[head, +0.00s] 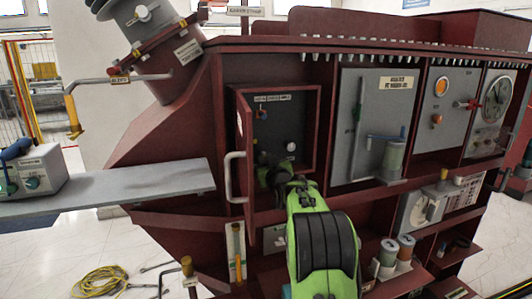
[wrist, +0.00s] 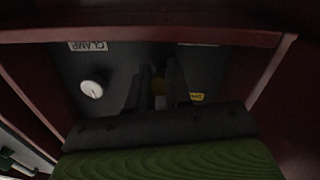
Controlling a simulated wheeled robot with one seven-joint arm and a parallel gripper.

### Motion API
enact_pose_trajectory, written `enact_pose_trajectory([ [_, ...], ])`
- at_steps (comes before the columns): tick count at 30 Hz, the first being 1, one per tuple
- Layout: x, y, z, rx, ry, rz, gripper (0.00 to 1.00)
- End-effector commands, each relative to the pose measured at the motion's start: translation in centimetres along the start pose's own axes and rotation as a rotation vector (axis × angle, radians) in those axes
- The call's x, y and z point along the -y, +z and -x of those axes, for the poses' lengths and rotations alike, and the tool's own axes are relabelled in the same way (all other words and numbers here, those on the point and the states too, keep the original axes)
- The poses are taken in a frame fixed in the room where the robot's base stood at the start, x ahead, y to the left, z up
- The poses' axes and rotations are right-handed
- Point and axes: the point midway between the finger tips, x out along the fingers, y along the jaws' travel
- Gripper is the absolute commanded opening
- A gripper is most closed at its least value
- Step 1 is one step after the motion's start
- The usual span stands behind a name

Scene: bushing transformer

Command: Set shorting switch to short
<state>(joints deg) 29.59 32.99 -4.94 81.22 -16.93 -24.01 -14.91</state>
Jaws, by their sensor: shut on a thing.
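In the head view my gripper (head: 270,168) reaches into an open dark-red cabinet (head: 318,120), close to its dark inner panel. The wrist view shows the two black fingers (wrist: 158,88) close together, shut on a small yellowish part (wrist: 159,87) that looks like the shorting switch handle. The fingers hide most of it, so its setting cannot be read. A small yellow label (wrist: 197,97), too blurred to read fully, is just right of the fingers. A white round knob (wrist: 92,89) near a CLAMP label (wrist: 88,46) is on the left.
The cabinet door (head: 245,150) stands open at left, with a grey handle (head: 235,176). The cabinet frame surrounds my gripper closely. A grey shelf (head: 120,187) juts out at left.

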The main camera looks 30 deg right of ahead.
Motion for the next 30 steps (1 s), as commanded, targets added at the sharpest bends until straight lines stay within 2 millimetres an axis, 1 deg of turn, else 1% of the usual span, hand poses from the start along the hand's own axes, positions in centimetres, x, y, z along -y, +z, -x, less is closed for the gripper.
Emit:
enact_pose_trajectory([
  [1,-0.2,-1.1,0.0,0.049,-0.009,0.002,0.00],
  [9,-0.4,-2.1,0.1,0.300,-0.057,0.018,0.00],
  [21,-0.5,-3.1,0.0,0.617,-0.117,0.040,0.00],
  [30,-0.6,-3.3,-0.2,0.784,-0.148,0.051,0.00],
])
